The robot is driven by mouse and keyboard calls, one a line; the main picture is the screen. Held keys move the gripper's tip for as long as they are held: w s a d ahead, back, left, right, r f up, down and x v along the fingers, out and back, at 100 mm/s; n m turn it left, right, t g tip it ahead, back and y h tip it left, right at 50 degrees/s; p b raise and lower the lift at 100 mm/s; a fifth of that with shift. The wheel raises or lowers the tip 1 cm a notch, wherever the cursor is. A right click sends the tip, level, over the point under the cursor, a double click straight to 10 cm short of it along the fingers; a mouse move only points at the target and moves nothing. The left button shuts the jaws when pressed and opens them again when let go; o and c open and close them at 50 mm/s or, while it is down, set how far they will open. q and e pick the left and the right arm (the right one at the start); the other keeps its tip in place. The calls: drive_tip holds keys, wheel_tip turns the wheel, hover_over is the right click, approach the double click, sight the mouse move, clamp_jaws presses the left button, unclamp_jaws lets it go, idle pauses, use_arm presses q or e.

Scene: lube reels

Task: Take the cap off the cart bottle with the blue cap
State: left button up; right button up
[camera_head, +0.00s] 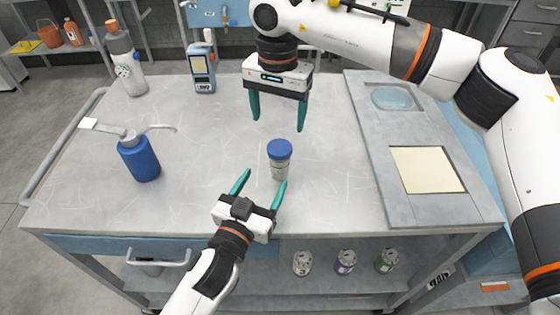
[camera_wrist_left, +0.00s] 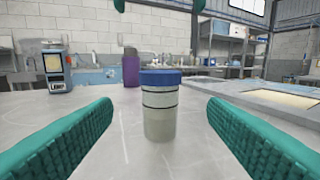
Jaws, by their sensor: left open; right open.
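The bottle (camera_head: 279,171) stands upright on the cart top, with its blue cap (camera_head: 279,148) on. In the left wrist view the clear, pale bottle (camera_wrist_left: 159,120) and blue cap (camera_wrist_left: 160,77) stand straight ahead, centred between my fingers. My left gripper (camera_head: 262,180) is open just in front of the bottle, its green fingers pointing toward it, low over the cart. My right gripper (camera_head: 278,125) is open above and behind the cap, fingers pointing down, holding nothing. Its fingertips also show at the top of the left wrist view (camera_wrist_left: 159,5).
A grey panel with a cream pad (camera_head: 427,169) lies at right. Several small jars (camera_head: 345,262) sit on the lower shelf. The cart around the bottle is clear.

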sight(275, 163)
use_arm(q)
drive_tip(key=x, duration=1)
drive_tip(key=shift+s+f, duration=0.1)
clamp_jaws()
